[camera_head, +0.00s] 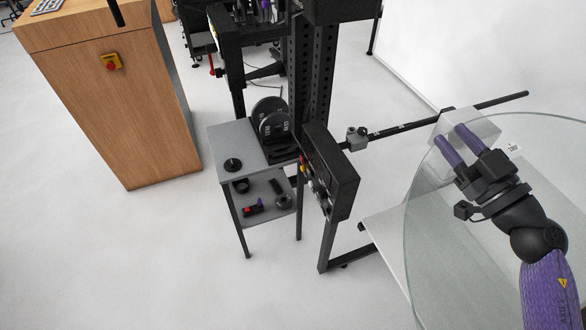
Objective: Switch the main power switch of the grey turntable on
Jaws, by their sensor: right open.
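My right gripper (458,144) is at the right, its two purple fingers apart with nothing seen between them. It is over a large round glass disc (424,205) above a pale base. I cannot tell whether this is the grey turntable. A black control box (343,178) on a black frame stands left of the gripper, well apart from it. Small red and yellow parts and knobs (311,177) show on its left face, too small to tell which is a main power switch. A red knob on a yellow plate (112,62) is on a wooden cabinet. My left gripper is out of view.
The wooden cabinet (120,120) stands at the left. A grey cart (226,142) holds black weight plates (270,118) and small parts. A black bar (430,119) runs from the frame toward the right. Pale floor (130,260) is clear at the lower left.

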